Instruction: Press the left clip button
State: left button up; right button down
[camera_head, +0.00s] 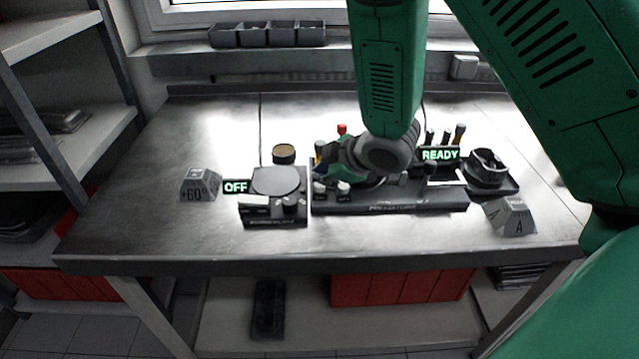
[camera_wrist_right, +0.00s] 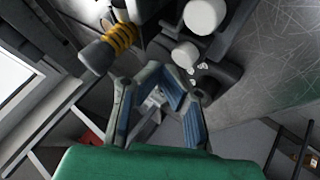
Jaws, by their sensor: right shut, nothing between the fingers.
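The dark fixture (camera_head: 390,205) lies on the bench, with a lit READY display (camera_head: 440,155) at its back right. Small white-topped cylinders (camera_head: 343,187) stand at its left end. White round parts (camera_wrist_right: 186,54) also show close up in the right wrist view, just beyond the fingertips; I cannot tell which part is the left clip button. My right gripper (camera_head: 328,160) is over the left part of the fixture, its wrist hiding the middle. In the wrist view its fingers (camera_wrist_right: 161,72) are closed together and empty. Contact with a button cannot be told. My left gripper is out of view.
Left of the fixture are a round-plate device (camera_head: 275,180) with an OFF display (camera_head: 235,187) and a +60° block (camera_head: 199,185). A dark round holder (camera_head: 487,168) and an A block (camera_head: 511,216) stand to the right. The bench's front left is clear.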

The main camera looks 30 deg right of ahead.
jog(key=shift+d, duration=0.1)
jog(key=shift+a, duration=0.3)
jog(key=shift+d+f, duration=0.1)
jog(key=shift+f, duration=0.25)
jog(key=shift+d, duration=0.1)
jog(key=shift+f+b, duration=0.5)
dwell(0.6)
jog(key=shift+r, duration=0.15)
jog(key=shift+r+p, duration=0.8)
jog(key=shift+p, duration=0.1)
